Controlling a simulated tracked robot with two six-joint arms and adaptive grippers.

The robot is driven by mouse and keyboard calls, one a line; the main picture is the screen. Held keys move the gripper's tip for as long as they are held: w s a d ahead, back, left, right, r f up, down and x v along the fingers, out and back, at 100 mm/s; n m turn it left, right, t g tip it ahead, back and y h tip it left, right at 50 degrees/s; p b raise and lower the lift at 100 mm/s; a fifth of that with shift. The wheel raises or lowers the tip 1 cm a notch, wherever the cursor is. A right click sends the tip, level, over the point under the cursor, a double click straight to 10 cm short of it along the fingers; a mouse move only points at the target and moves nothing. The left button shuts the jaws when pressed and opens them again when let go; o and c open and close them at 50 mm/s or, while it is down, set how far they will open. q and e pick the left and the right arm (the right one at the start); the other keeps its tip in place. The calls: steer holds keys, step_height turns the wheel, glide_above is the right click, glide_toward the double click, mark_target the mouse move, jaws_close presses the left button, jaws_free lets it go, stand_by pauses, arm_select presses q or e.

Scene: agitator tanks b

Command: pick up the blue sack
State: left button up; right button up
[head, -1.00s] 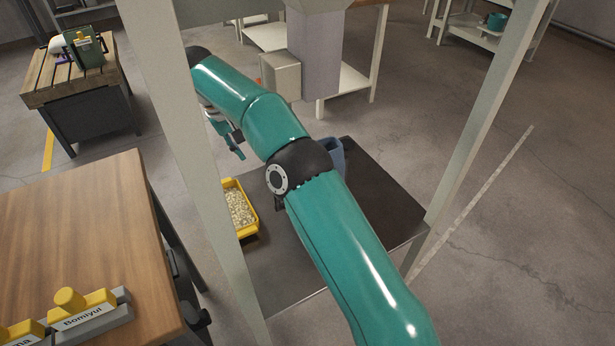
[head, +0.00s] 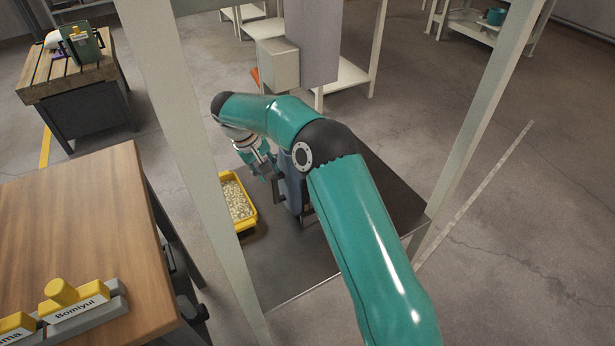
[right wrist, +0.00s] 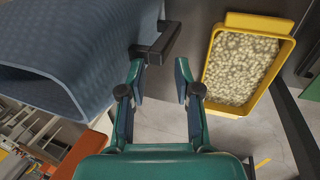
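The blue sack (head: 291,190) stands on the dark low table, partly hidden behind my right arm in the head view. In the right wrist view the sack (right wrist: 80,45) fills the upper left, with an open end and a dark bracket-like handle (right wrist: 168,42) on its side. My right gripper (head: 266,172) is beside the sack, on the handle's side. In the right wrist view the right gripper (right wrist: 160,78) is open and nothing shows between its fingers. The handle lies just beyond the left finger; I cannot tell whether they touch. My left gripper is not in view.
A yellow tray (head: 252,222) of pale pellets lies left of the sack on the dark table (head: 290,262); it also shows in the right wrist view (right wrist: 290,50). Pale frame posts (head: 190,150) flank the table. A wooden bench (head: 75,225) stands at left.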

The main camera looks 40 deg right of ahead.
steer(key=shift+x, duration=1.35)
jaws_close()
steer(key=shift+r, duration=0.15)
